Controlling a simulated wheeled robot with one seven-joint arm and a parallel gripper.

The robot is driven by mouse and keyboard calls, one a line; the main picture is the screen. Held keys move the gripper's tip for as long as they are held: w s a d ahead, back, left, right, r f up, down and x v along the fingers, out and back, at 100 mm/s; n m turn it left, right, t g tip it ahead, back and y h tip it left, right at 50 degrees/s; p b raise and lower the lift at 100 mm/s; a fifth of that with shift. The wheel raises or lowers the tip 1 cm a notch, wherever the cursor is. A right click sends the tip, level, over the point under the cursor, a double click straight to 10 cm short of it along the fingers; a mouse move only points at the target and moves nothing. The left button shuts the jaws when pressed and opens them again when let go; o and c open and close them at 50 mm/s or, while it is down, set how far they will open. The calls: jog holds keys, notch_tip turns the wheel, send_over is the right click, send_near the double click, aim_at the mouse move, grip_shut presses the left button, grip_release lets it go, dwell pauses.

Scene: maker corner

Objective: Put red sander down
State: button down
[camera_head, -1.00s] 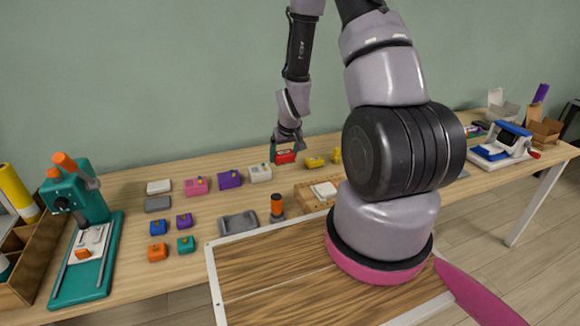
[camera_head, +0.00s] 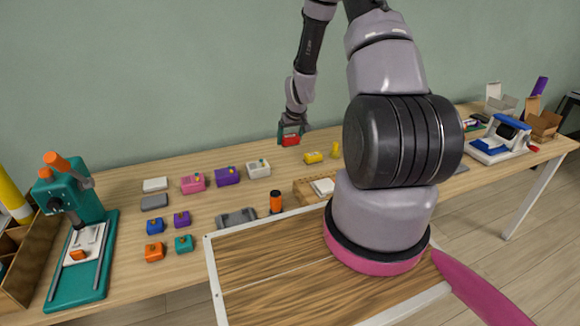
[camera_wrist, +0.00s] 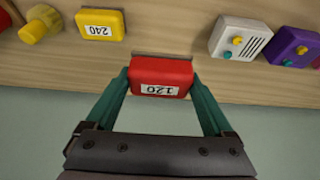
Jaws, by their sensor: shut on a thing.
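The red sander (camera_head: 290,140) is a small block with a white label reading 120. It also shows in the wrist view (camera_wrist: 161,72), upside down, between the two green fingers. My gripper (camera_head: 291,133) is shut on it at the back of the table; in the wrist view my gripper (camera_wrist: 161,80) has a finger on each side of the red sander. The sander is close to the tabletop (camera_head: 270,170); I cannot tell whether it touches it.
A yellow block labelled 240 (camera_wrist: 100,24) and a yellow knob-like piece (camera_wrist: 40,24) lie to one side. A white box (camera_head: 258,169) and a purple box (camera_head: 228,176) stand left of the sander. A wooden board in a white frame (camera_head: 262,265) lies in front.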

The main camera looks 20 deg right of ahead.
aim_at(289, 165)
notch_tip(289, 165, down, 9)
jog(key=shift+f, duration=0.2)
dwell(0.3)
jog(key=shift+f, duration=0.3)
jog(key=shift+s+f, duration=0.1)
jog(key=shift+f, duration=0.15)
